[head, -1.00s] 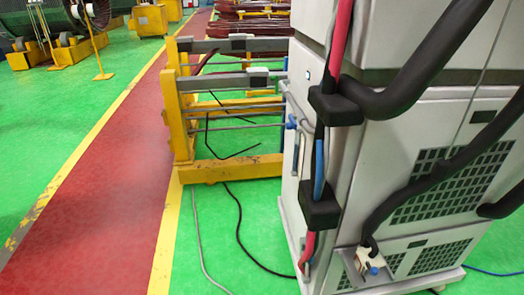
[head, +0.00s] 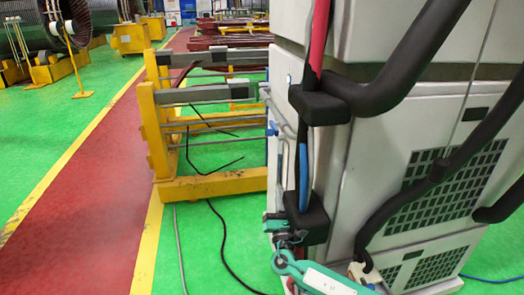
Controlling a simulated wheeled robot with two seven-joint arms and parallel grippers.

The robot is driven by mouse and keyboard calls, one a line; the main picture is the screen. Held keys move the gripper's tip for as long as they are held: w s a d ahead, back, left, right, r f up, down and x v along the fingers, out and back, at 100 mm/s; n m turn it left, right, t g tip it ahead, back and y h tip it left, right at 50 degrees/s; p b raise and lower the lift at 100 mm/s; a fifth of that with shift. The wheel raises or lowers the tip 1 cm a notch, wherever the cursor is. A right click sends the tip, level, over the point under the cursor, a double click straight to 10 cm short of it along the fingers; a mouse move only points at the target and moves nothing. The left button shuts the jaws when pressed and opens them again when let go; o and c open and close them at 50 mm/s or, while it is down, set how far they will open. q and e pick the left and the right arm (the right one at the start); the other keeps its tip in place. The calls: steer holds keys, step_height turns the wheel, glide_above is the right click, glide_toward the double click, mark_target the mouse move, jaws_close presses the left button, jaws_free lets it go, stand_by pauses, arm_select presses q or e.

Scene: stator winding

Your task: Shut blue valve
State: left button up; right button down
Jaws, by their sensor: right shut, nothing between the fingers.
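A small blue valve (head: 272,128) sticks out from the left side of the tall white cabinet (head: 400,125), about halfway up. It is small in the picture, and I cannot tell how far its handle is turned. My right gripper (head: 274,223) is at the cabinet's lower left corner, well below this valve in the picture. It is shut and empty, with its teal arm coming in from the bottom. A white fitting (head: 362,272) low on the cabinet front is partly behind my arm and near the picture's bottom edge. My left gripper is out of view.
Thick black hoses (head: 420,60) run across the cabinet front. Black clamps (head: 318,105) hold red and blue lines on its corner. A yellow frame (head: 212,187) with grey bars stands behind left. Cables lie on the green floor; the red walkway (head: 85,200) is clear.

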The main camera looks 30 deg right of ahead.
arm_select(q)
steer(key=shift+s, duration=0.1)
arm_select(e)
steer(key=r+n+t, duration=0.1)
steer(key=w+a+r+n+y, duration=0.1)
steer(key=n, duration=0.1)
steer(key=shift+a+r+t+y, duration=0.2)
steer(key=shift+r+t+y, duration=0.1)
steer(key=shift+r+t, duration=0.1)
